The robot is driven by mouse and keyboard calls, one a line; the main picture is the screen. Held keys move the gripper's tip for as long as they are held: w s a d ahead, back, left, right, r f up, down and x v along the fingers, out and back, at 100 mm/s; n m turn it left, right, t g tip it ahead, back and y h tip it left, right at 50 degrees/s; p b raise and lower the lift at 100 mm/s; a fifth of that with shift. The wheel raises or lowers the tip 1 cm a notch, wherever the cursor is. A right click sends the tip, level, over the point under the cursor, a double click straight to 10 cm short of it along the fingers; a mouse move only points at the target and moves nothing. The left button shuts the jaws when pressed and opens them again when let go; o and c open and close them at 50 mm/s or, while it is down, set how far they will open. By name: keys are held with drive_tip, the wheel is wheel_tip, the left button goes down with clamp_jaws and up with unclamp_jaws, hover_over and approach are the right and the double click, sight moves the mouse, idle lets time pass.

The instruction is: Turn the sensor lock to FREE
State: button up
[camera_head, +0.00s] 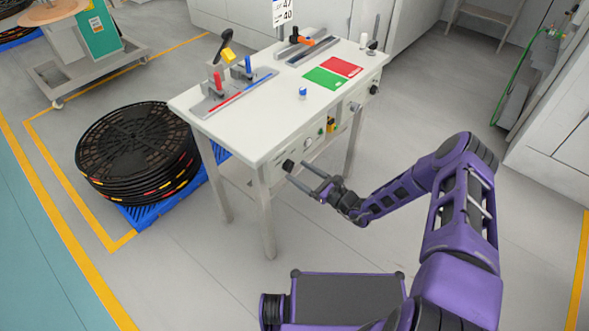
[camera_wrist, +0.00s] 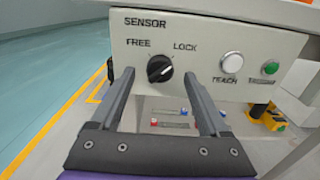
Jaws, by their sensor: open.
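The sensor lock is a round black knob (camera_wrist: 160,69) on the white front panel (camera_wrist: 215,42), below the printed words SENSOR, FREE and LOCK. Its pale pointer mark slants up and right, toward the LOCK side. In the head view the knob (camera_head: 288,165) is at the near left end of the table's front. My gripper (camera_wrist: 159,73) is open, with one finger to each side of the knob in the wrist view. In the head view my gripper (camera_head: 295,171) is close to the knob. I cannot tell whether the fingers touch it.
A white TEACH button (camera_wrist: 232,62) and a green button (camera_wrist: 270,68) sit right of the knob. The white table (camera_head: 240,118) carries splicing fixtures, a green mat (camera_head: 325,78) and a red mat (camera_head: 341,66). Stacked black reels (camera_head: 137,150) stand left of it. Floor right of the table is clear.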

sight(289, 167)
drive_tip(key=shift+x, duration=1.4)
clamp_jaws()
